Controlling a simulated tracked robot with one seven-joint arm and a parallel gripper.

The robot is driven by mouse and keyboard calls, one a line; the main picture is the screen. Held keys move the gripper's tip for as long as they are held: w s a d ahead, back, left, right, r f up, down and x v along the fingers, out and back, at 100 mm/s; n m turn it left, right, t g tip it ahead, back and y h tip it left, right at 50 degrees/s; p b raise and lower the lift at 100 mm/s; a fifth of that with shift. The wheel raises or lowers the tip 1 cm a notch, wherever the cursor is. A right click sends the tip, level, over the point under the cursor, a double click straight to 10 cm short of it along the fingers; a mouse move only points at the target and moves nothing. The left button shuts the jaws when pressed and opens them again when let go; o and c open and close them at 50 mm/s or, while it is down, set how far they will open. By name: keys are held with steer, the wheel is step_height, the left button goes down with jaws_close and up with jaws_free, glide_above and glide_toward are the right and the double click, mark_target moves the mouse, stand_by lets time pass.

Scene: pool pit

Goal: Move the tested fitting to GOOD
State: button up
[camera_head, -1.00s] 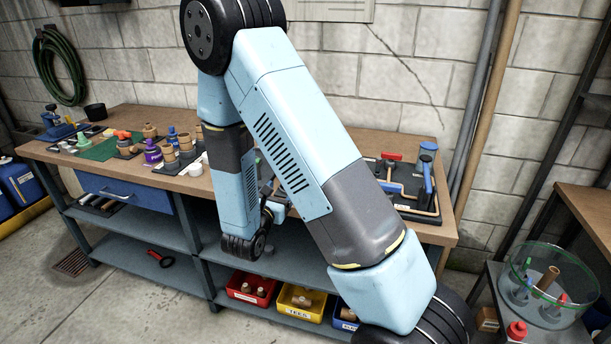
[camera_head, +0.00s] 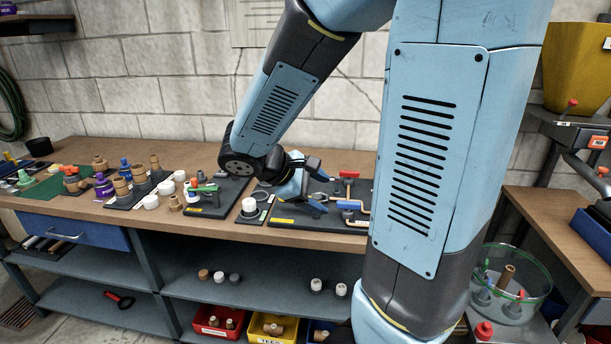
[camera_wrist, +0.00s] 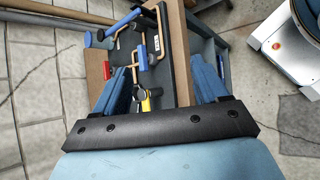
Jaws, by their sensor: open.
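My gripper (camera_head: 305,180) hangs above the bench beside the tool board, and it is open and empty in the wrist view (camera_wrist: 163,88). I cannot tell which fitting is the tested one. A white-topped fitting (camera_head: 250,206) stands on a small dark plate left of my gripper. A green-handled piece (camera_head: 205,188) is on a dark board further left. More brown and white fittings (camera_head: 122,186) stand in a group to the left. I cannot read a GOOD label anywhere.
The tool board (camera_head: 290,217) carries red- and blue-handled tools. Red (camera_head: 204,329) and yellow (camera_head: 258,337) bins with fittings sit low under the bench. Several small fittings (camera_head: 219,276) stand on the shelf above them. A clear round tank (camera_head: 538,290) is at the right.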

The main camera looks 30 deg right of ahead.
steer(key=s+a+r+m+t+y, duration=0.5)
steer(key=s+a+r+m+y, duration=0.3)
steer(key=s+r+y, duration=0.1)
steer(key=shift+r+m+t+y, duration=0.3)
steer(key=shift+r+m+y, duration=0.1)
steer(key=shift+r, duration=0.2)
